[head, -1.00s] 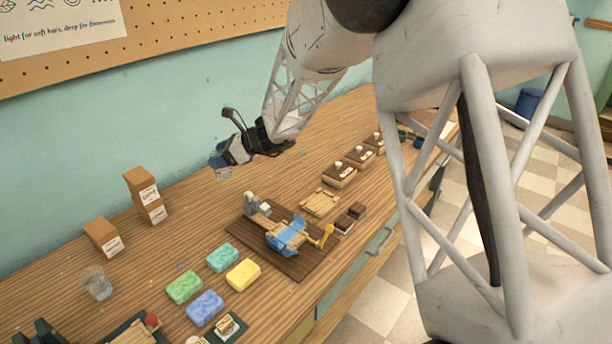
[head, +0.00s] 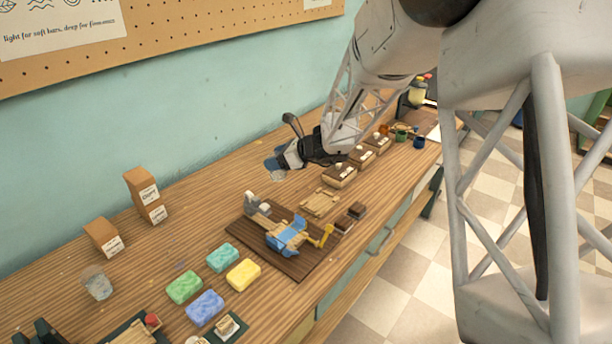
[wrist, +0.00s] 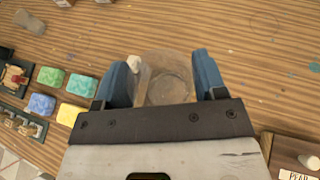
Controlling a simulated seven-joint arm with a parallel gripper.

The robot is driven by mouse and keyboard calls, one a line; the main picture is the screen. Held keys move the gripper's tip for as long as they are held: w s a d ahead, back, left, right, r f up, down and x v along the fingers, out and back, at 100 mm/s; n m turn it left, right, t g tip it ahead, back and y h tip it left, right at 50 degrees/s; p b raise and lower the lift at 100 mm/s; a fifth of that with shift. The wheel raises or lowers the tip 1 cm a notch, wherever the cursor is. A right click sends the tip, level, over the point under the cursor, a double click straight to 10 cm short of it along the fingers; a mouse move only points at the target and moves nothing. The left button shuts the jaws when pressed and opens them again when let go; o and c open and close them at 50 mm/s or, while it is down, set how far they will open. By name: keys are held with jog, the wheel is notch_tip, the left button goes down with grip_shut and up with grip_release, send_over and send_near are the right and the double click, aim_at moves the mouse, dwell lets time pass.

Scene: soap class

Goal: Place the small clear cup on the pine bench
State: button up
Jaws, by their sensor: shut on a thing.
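My gripper (head: 277,163) is low over the wooden bench (head: 225,182), towards its wall side and behind the row of small wooden boxes. In the wrist view its two blue fingers (wrist: 165,82) stand on either side of a small clear cup (wrist: 168,88) and are shut on it. The cup's round base shows between the fingers, with wood grain visible through and around it. In the head view the cup (head: 277,174) is a faint shape at the fingertips. I cannot tell whether it touches the bench top.
Another clear cup (head: 97,283) stands at the left. Cardboard boxes (head: 147,194) are near the wall. Coloured soap bars (head: 205,307) and a dark board (head: 288,262) with a blue-banded tool lie in front. Wooden boxes (head: 340,175) stand just right of my gripper. Bench space left of it is bare.

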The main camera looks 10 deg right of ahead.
aim_at(285, 177)
notch_tip(285, 177, down, 8)
jog(key=shift+r, duration=0.1)
jog(key=shift+w, duration=0.15)
dwell(0.5)
jog(key=w+a, duration=0.2)
jog(key=w, duration=0.5)
jog(key=w+a+f, duration=0.1)
jog(key=w, duration=0.7)
jog(key=shift+w+a+f, duration=0.2)
jog(key=shift+a+f, duration=0.05)
jog(key=shift+a, duration=0.1)
jog(key=shift+f, duration=1.75)
jog(key=shift+f, duration=0.15)
jog(key=o, duration=0.9)
